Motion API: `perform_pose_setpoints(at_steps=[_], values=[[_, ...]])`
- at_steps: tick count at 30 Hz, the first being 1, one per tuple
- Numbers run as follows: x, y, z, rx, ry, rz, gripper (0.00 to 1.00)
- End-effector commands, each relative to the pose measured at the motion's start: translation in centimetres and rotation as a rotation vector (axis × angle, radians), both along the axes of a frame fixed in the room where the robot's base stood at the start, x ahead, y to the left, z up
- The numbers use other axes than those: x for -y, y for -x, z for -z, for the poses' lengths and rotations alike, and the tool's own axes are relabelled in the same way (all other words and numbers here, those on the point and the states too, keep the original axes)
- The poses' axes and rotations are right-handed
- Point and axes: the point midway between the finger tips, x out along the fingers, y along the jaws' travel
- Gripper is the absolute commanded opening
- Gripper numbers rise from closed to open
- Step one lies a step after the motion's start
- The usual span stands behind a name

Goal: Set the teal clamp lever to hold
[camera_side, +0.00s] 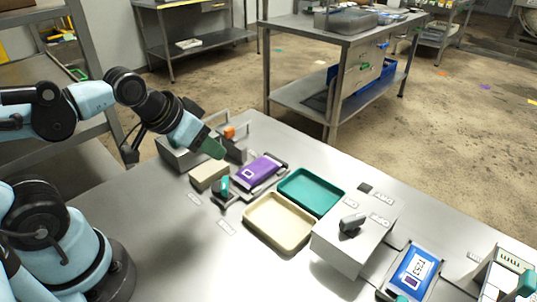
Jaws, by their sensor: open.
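A small teal lever (225,186) stands roughly upright on a dark base, left of a purple pouch (258,170). It looks like the clamp lever; its label is too small to read. My gripper (214,147) is above and behind the lever, apart from it, with its dark green tip pointing down to the right. It is open, and I see nothing held in it. The gap between the fingers is hard to make out at this angle.
A beige block (209,175) sits just behind the lever. A teal tray (311,190) and a cream tray (248,221) lie to the right. A white box with a grey knob (352,222) stands farther right, near a blue labelled panel (413,272). The front left tabletop is clear.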

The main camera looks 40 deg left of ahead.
Motion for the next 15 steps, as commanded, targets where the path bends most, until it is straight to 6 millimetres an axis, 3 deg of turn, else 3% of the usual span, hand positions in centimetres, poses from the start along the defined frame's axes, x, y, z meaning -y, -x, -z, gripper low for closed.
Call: perform_pose_setpoints(at_steps=[8, 15], values=[[0.1, -0.4, -0.5, -0.074, 0.053, -0.076, 0.41], [0.6, -1.5, -1.7, -0.344, 0.194, -0.394, 0.41]])
